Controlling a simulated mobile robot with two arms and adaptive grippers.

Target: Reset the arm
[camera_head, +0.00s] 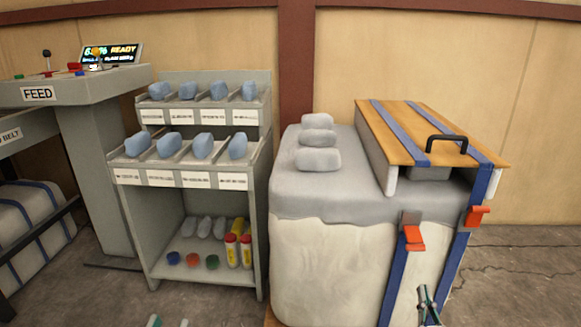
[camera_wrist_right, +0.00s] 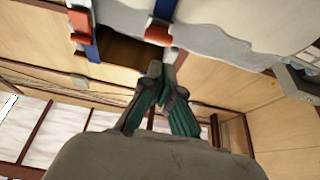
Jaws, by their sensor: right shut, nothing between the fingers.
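My right gripper (camera_head: 428,302) is at the bottom right of the head view, in front of the large pale block. In the right wrist view its fingers (camera_wrist_right: 162,78) are together, with nothing between them. My left gripper (camera_head: 168,322) shows only as two fingertips at the bottom edge, set apart with nothing seen between them. The rest of it is out of frame.
A large block with a grey cover (camera_head: 300,205) carries stacked grey pads (camera_head: 318,160) and a strapped wooden board (camera_head: 400,122). Orange clips (camera_head: 414,238) hang on blue straps. A shelf rack (camera_head: 262,150) with blue pieces and a feed console (camera_head: 75,92) stand left.

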